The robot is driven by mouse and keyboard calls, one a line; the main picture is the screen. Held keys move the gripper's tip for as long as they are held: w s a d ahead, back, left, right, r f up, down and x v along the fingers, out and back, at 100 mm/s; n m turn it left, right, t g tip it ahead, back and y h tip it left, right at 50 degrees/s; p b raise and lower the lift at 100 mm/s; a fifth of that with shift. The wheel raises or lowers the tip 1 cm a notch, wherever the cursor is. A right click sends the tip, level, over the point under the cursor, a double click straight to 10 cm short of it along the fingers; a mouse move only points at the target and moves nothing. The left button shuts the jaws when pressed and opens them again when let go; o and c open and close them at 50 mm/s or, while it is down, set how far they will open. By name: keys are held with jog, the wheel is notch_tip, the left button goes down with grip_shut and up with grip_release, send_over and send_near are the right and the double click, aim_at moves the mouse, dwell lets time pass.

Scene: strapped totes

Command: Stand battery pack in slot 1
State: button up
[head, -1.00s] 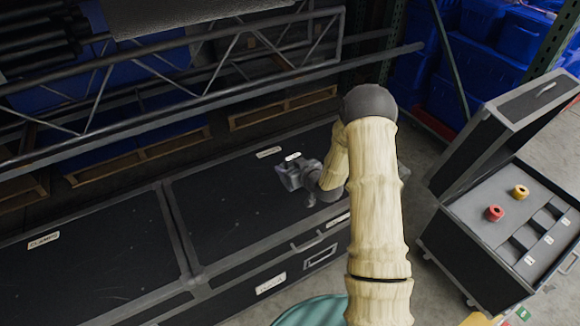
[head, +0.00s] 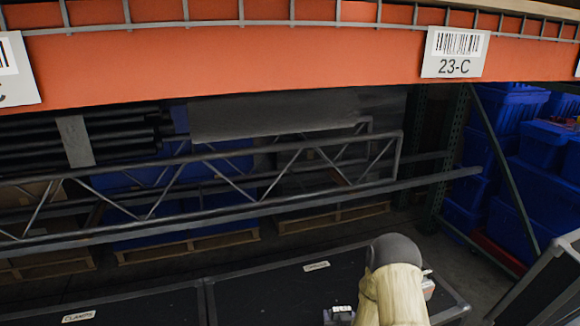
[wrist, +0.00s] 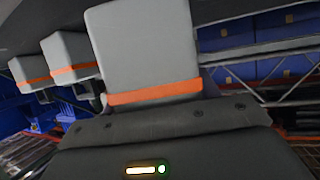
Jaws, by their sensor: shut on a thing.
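A grey block with an orange band, which looks like the battery pack (wrist: 145,50), fills the upper middle of the wrist view. My gripper (wrist: 165,112) is shut on it; its dark body with a lit status strip covers the lower part of that view, hiding the fingertips and the block's near end. In the head view only a bit of my gripper (head: 338,316) shows at the bottom edge, left of my arm. Slot 1 is in neither view now.
Two smaller grey, orange-banded blocks (wrist: 68,57) show at the left of the wrist view. In the head view, black cases (head: 255,292) lie along the bottom. An orange rack beam (head: 250,55) crosses the top. A dark case lid (head: 548,290) stands at lower right, near blue totes (head: 540,180).

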jog(key=shift+s+d+f+m+h, duration=0.1)
jog(key=shift+s+f+m+h, duration=0.25)
jog(key=shift+s, duration=0.3)
jog(key=s+r+p, duration=0.4)
jog(key=r+p, duration=0.8)
jog(key=r, duration=0.3)
jog(key=shift+s+p, duration=0.2)
jog(key=shift+p, duration=0.15)
jog(key=shift+f, duration=0.1)
jog(key=s+f, duration=0.4)
jog(key=f, duration=0.1)
jog(key=shift+s+f, duration=0.15)
jog(key=shift+f, duration=0.05)
